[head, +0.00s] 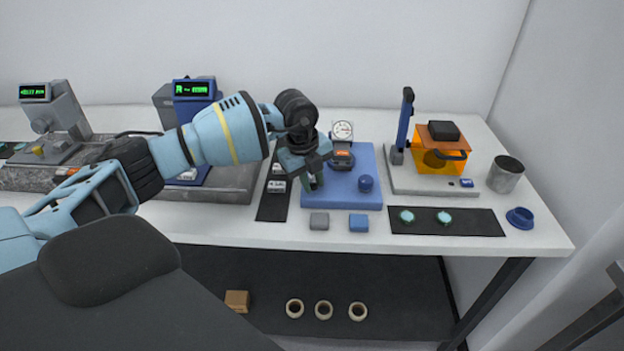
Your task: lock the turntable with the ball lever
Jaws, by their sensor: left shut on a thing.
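My left gripper (305,168) reaches in from the left and points down over the left side of a blue block-like base (345,195). It is shut on a small greenish-grey part (313,183), mostly hidden by the fingers; I cannot tell whether it is the ball lever. A dial gauge (342,130) stands at the back of the base, above a dark round part with an orange label (341,155). A blue round knob (366,183) is at the base's right. I cannot make out the turntable clearly. My right gripper is out of view.
A grey stand with an orange box (438,160) is to the right, beside a metal cup (505,174). A black mat (447,222) holds two green discs. Grey (319,221) and blue (358,223) blocks lie in front. A dark strip (273,205) lies left.

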